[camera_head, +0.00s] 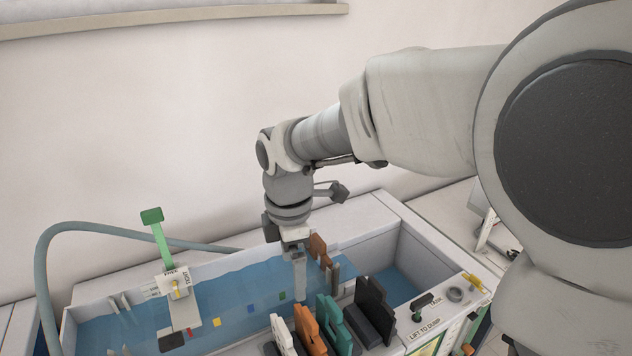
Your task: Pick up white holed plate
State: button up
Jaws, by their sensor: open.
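A white plate (283,336) stands upright at the near side of the water tank, leftmost in a row of coloured plates. Its lower part is cut off by the picture's bottom edge, and I cannot make out holes in it. My gripper (300,287) points down over the tank, open, a little behind and above the row. It looks apart from the white plate, with nothing visible between its fingers.
An orange plate (311,332), a teal plate (336,326) and a black plate (374,312) stand to the right of the white one. Brown pieces (318,248) are at the tank's back wall. A green-handled lever (160,240) and a grey hose (75,232) are at left.

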jog(key=a+f+n, duration=0.1)
jog(key=a+n, duration=0.1)
send_over(283, 327)
notch_tip(283, 327, down, 12)
jog(key=shift+d+f, duration=0.15)
jog(key=shift+f, duration=0.05)
jog(key=shift+f+p, duration=0.45)
jog(key=shift+f, duration=2.25)
